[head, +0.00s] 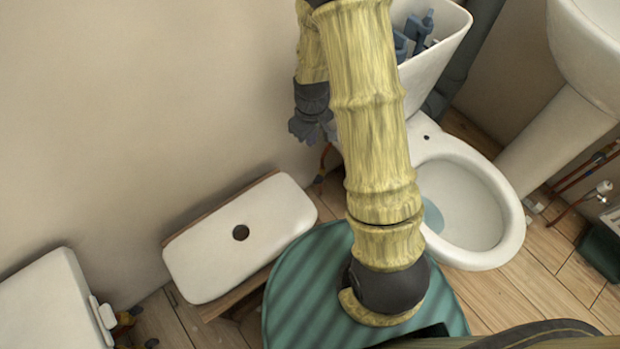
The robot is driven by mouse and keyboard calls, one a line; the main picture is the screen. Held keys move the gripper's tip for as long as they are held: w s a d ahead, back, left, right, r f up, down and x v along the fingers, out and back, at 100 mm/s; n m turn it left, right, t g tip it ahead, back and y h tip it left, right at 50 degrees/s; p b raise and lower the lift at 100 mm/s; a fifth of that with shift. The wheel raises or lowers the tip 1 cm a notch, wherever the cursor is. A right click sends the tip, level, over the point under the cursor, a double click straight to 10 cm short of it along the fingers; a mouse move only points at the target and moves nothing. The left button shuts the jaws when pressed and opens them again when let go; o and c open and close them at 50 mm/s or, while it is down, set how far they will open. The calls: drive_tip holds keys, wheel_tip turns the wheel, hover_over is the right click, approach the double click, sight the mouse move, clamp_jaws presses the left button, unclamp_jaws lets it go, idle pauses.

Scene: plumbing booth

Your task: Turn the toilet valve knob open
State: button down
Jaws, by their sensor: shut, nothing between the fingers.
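The white toilet (508,240) stands right of centre, its bowl open and its cistern (440,70) uncovered with blue fittings inside. My gripper (311,134) is dark, shut and empty, pointing down close to the wall left of the toilet. A thin orange-brown pipe (324,158) shows just below and right of the gripper, low by the wall. No valve knob can be made out there; my arm and gripper cover part of that area. I cannot tell whether the gripper touches anything.
A white cistern lid (240,238) with a round hole lies on a wooden stand (222,305) left of the gripper. A white sink (590,50) and pedestal (555,140) stand at right. Pipes with a white-capped valve (603,188) are at far right. Another white cistern (52,305) is lower left.

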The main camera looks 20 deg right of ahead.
sight(318, 180)
drive_tip(key=w+f+n+b, duration=0.1)
drive_tip(key=w+f+n, duration=0.1)
drive_tip(key=f, duration=0.7)
drive_tip(key=w+f+n+g+b, duration=0.1)
drive_tip(key=f+n+b, duration=0.1)
drive_tip(key=f, duration=0.6)
drive_tip(key=shift+w+d+f+n, duration=0.15)
drive_tip(key=shift+w+f+n, duration=0.25)
drive_tip(key=shift+n, duration=0.4)
drive_tip(key=shift+f, duration=0.1)
wheel_tip(318, 180, down, 10)
drive_tip(key=b, duration=0.5)
drive_tip(key=shift+s+d+b, duration=0.2)
drive_tip(key=shift+b, duration=0.1)
